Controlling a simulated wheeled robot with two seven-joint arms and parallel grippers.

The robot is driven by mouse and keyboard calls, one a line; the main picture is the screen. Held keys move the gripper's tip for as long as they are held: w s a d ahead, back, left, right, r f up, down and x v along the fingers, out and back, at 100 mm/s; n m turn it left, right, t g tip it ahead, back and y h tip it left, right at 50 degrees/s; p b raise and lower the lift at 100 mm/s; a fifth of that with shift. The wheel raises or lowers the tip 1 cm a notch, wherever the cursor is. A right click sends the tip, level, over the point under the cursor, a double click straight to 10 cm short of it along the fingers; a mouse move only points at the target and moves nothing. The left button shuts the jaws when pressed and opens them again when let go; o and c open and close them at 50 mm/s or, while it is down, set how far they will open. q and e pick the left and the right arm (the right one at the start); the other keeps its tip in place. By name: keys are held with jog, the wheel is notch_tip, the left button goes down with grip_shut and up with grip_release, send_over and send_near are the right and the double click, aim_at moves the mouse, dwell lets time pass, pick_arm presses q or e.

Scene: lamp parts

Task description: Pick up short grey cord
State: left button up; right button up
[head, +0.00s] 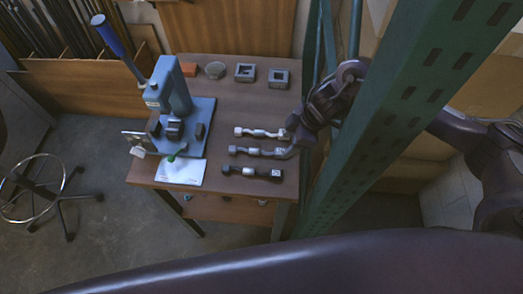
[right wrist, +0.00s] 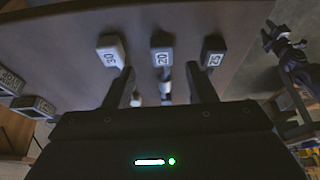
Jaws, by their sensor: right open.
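Three short cords with blocky ends lie side by side on the brown table (head: 228,105). The grey cord (head: 256,151) is the middle one, between a whitish cord (head: 258,132) and a dark cord (head: 252,172). My right gripper (head: 292,148) is at the cords' right ends. In the right wrist view its open fingers (right wrist: 162,90) stand either side of the grey cord's line, and the grey cord's numbered end (right wrist: 161,56) shows beyond them. The whitish end (right wrist: 110,58) and dark end (right wrist: 213,57) flank it. Contact cannot be told. My left gripper is not seen.
A blue lever press (head: 172,95) stands on the table's left, with a white sheet (head: 182,172) before it. Small blocks (head: 245,73) line the back. A green perforated post (head: 385,110) rises on the right. A stool (head: 40,185) stands at left.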

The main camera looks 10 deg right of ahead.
aim_at(279, 151)
jog(key=shift+a+p+x, duration=0.2)
jog(key=shift+p+x, duration=0.3)
jog(key=shift+x, duration=1.7)
jog(key=shift+r, duration=0.1)
jog(key=c, duration=1.1)
jog(key=shift+r, duration=0.15)
